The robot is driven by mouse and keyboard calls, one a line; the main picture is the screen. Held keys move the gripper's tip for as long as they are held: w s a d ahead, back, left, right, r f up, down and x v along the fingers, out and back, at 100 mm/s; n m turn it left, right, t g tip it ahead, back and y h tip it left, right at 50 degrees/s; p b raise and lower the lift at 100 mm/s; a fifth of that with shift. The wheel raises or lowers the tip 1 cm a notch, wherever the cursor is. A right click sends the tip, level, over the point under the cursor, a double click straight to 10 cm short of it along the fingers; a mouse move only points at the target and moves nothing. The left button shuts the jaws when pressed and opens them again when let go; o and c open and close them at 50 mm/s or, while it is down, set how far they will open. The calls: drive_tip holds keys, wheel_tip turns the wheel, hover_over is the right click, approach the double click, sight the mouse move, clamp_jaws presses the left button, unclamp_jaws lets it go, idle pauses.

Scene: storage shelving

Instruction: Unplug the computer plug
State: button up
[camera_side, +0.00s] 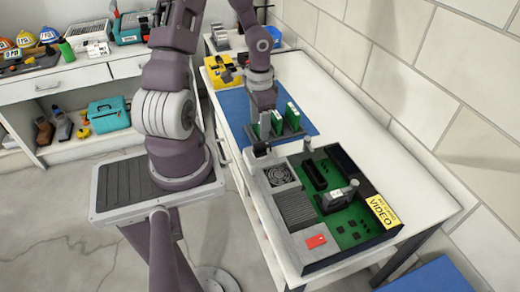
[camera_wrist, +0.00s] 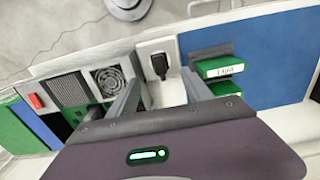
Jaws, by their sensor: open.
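A black plug (camera_wrist: 160,66) sits in a white socket block (camera_wrist: 150,48) beside the computer case, and its tip shows between my fingers in the wrist view. In the side view the plug (camera_side: 260,149) is small and dark at the case's far-left corner. My gripper (camera_wrist: 161,76) is open, with one finger on each side of the plug and a gap on both sides. In the side view my gripper (camera_side: 264,128) points down just above the plug. The computer (camera_side: 330,205) has a fan, a grey power block and a green board.
Green cards (camera_side: 291,115) stand in a dark holder on a blue mat (camera_side: 236,108), close by my gripper. A red switch (camera_side: 316,241) and a yellow VIDEO label (camera_side: 383,211) are on the computer. A yellow toolbox (camera_side: 216,72) stands at the back. The counter's wall side is clear.

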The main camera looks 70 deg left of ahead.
sight(260, 144)
wheel_tip(260, 144, down, 9)
idle(0.6)
idle(0.9)
clamp_jaws()
drive_tip(key=shift+r, duration=3.05)
